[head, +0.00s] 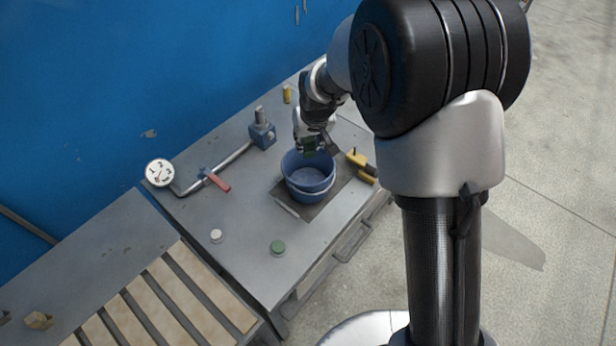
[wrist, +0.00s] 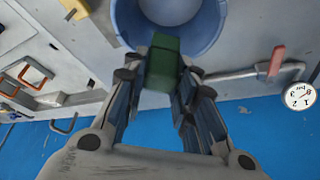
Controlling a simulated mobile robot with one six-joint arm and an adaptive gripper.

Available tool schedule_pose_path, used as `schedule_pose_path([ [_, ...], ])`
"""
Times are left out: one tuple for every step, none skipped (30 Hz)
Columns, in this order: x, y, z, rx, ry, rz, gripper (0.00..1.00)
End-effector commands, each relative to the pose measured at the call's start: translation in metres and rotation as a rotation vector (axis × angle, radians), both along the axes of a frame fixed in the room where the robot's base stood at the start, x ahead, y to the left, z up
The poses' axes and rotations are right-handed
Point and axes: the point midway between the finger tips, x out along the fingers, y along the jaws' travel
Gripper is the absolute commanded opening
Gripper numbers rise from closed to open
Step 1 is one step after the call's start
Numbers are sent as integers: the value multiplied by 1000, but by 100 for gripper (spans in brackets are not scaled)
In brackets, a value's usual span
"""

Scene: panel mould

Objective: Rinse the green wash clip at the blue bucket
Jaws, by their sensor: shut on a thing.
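The green wash clip (wrist: 162,62) is a dark green block between the fingers of my gripper (wrist: 160,82) in the wrist view. The gripper is shut on it. In the head view my gripper (head: 310,147) holds the clip (head: 309,147) at the back rim of the blue bucket (head: 309,172). The bucket also shows at the top of the wrist view (wrist: 128,22), and the clip overlaps its rim there. I cannot tell how far the clip is above or inside the bucket. The inside of the bucket looks blue-grey.
The bucket stands on a dark mat (head: 318,207) on the grey bench (head: 245,215). A yellow-and-black tool (head: 358,160) lies right of it. A pipe with a red handle (head: 219,181) and a gauge (head: 160,172) lies left. White (head: 216,236) and green (head: 278,247) round pieces sit in front.

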Motion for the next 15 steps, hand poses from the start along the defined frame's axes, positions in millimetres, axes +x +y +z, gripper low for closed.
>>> schedule_pose_path([
  [0,0,0,0,0,0,6],
  [0,0,0,0,0,0,6],
  [0,0,0,0,0,0,6],
  [0,0,0,0,0,0,6],
  [0,0,0,0,0,0,6],
  [0,0,0,0,0,0,6],
  [0,0,0,0,0,0,6],
  [0,0,0,0,0,0,6],
  [0,0,1,0,0,0,6],
  [0,0,3,0,-1,0,6],
  [0,0,4,0,-1,0,6],
  [0,0,7,0,-1,0,6],
  [0,0,10,0,-1,0,6],
  [0,0,13,0,-1,0,6],
  [0,0,17,0,-1,0,6],
])
